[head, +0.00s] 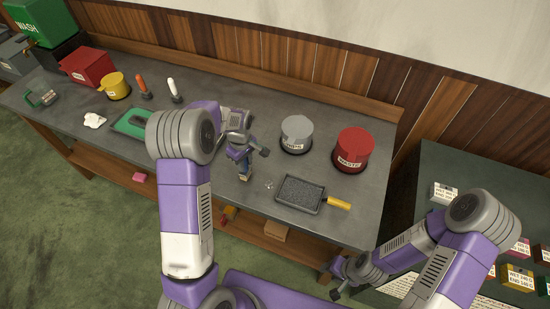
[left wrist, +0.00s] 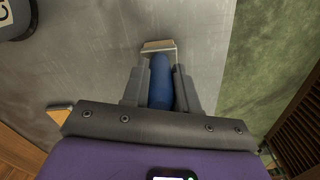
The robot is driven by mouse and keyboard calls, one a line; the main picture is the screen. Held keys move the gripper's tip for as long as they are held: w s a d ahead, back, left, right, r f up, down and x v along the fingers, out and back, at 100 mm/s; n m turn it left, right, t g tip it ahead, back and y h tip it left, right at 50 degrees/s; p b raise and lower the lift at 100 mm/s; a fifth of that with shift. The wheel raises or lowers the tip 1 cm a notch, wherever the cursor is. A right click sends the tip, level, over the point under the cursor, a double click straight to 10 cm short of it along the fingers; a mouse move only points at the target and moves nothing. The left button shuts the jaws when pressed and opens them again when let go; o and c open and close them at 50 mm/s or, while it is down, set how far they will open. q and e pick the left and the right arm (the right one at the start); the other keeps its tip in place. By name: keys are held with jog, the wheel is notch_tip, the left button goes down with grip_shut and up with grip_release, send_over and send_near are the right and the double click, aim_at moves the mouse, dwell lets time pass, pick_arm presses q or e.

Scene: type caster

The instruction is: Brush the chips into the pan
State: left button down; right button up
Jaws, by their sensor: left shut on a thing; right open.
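My left gripper (head: 242,157) is shut on the blue handle of a brush (head: 244,169) over the middle of the bench. In the left wrist view the blue handle (left wrist: 160,82) lies between the two fingers, with a pale brush head beyond it. The grey pan (head: 300,194) with a yellow handle lies on the bench to the right of the brush. Small pale specks, likely the chips (head: 269,186), lie just left of the pan, apart from the brush. My right gripper (head: 337,279) is open and empty, low beyond the bench's front right end.
A grey lidded tub (head: 296,134) and a red waste tub (head: 353,150) stand behind the pan. A green tray (head: 131,122), a yellow cup (head: 116,86), a red box (head: 87,67) and upright tools are at left. A second table (head: 440,165) stands at right.

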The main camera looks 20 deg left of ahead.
pick_arm(q)
jog(key=shift+w+a, duration=0.1)
jog(key=shift+a, duration=0.95)
jog(key=shift+s+d, duration=0.15)
jog(key=shift+d, duration=2.15)
jog(key=shift+s+d, duration=0.2)
jog(key=shift+d, duration=2.05)
jog(key=shift+s+d, duration=0.15)
jog(key=shift+d, duration=2.15)
notch_tip(320, 180, up, 8)
jog(key=p, duration=0.5)
jog(key=shift+p, duration=0.4)
pick_arm(e)
notch_tip(320, 180, up, 6)
jog(key=shift+s+d, duration=0.4)
jog(key=shift+s, duration=0.05)
jog(key=shift+f, duration=0.1)
